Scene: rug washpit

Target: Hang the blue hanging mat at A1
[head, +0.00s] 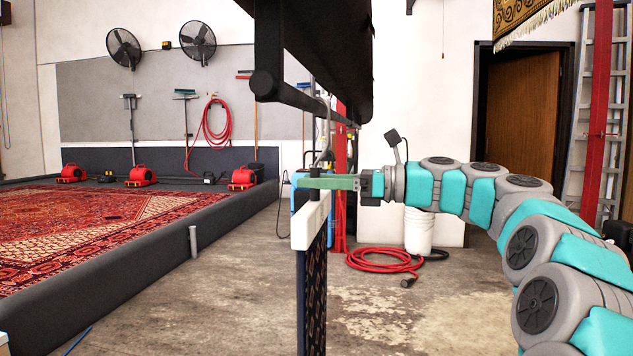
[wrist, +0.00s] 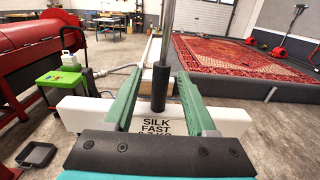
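The blue hanging mat (head: 312,300) shows nearly edge-on below a white bar (head: 310,220) in the head view. A black grip (head: 320,178) and a thin metal hook (head: 326,130) rise from the bar towards a dark rail (head: 300,98). The hook's top appears to meet the rail, but whether it bears on it is unclear. My gripper (head: 318,182) has its green fingers around the grip. In the wrist view my gripper (wrist: 159,85) is open, with the black grip (wrist: 160,90) between the fingers and gaps on both sides. The white bar (wrist: 232,121) reads "SILK FAST". No A1 label shows.
A large dark piece (head: 322,45) hangs above the rail. A red patterned rug (head: 80,225) lies in a raised-edge pit at left. A red hose (head: 385,260) and white bucket (head: 418,232) are behind my arm. A green-topped cart (wrist: 62,78) stands at left in the wrist view.

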